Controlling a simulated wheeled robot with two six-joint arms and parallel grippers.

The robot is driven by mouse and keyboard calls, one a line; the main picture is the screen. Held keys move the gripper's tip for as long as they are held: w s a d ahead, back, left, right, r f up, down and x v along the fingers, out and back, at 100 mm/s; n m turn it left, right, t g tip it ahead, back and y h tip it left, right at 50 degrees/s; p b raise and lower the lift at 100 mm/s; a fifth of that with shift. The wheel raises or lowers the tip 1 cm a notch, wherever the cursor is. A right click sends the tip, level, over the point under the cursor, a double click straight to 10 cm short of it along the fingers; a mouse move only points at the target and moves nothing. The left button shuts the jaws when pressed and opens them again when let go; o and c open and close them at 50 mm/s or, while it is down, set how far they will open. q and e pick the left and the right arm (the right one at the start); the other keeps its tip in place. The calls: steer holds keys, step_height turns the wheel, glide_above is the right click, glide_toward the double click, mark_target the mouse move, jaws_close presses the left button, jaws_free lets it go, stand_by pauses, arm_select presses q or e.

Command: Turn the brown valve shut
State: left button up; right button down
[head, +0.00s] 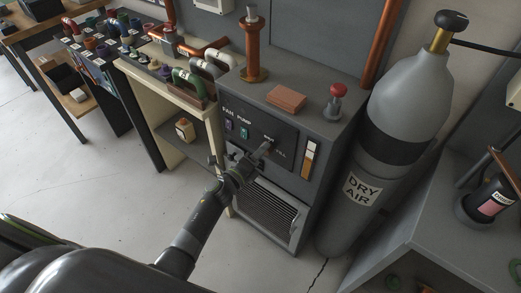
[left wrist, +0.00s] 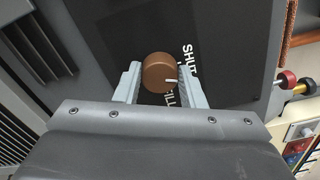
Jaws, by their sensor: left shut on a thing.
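The brown valve (left wrist: 159,73) is a round knob on a dark panel, with a white pointer mark toward the right in the left wrist view. The lettering SHUT (left wrist: 187,62) is beside it, and another label below is partly hidden. My left gripper (left wrist: 157,78) is shut on the valve, one finger on each side. In the head view my left gripper (head: 264,150) reaches the front panel of the grey cabinet (head: 312,170), below the label at its right; the valve is mostly hidden there. My right gripper is not in view.
FAN and PUMP switches (head: 236,130) sit left of the valve, with a louvred vent (head: 268,208) below. A brick-coloured block (head: 286,98) and a red-topped knob (head: 336,98) stand on the cabinet. A DRY AIR cylinder (head: 378,150) stands close at right. Clear floor lies at left.

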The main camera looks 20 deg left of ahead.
arm_select(q)
steer(key=shift+n+p, duration=0.75)
steer(key=shift+n, duration=1.35)
steer(key=shift+f, duration=0.1)
steer(key=o, duration=1)
steer(key=v, duration=1.7)
steer(key=shift+s+b, duration=0.2)
steer(key=shift+b, duration=0.15)
steer(key=shift+a, duration=0.15)
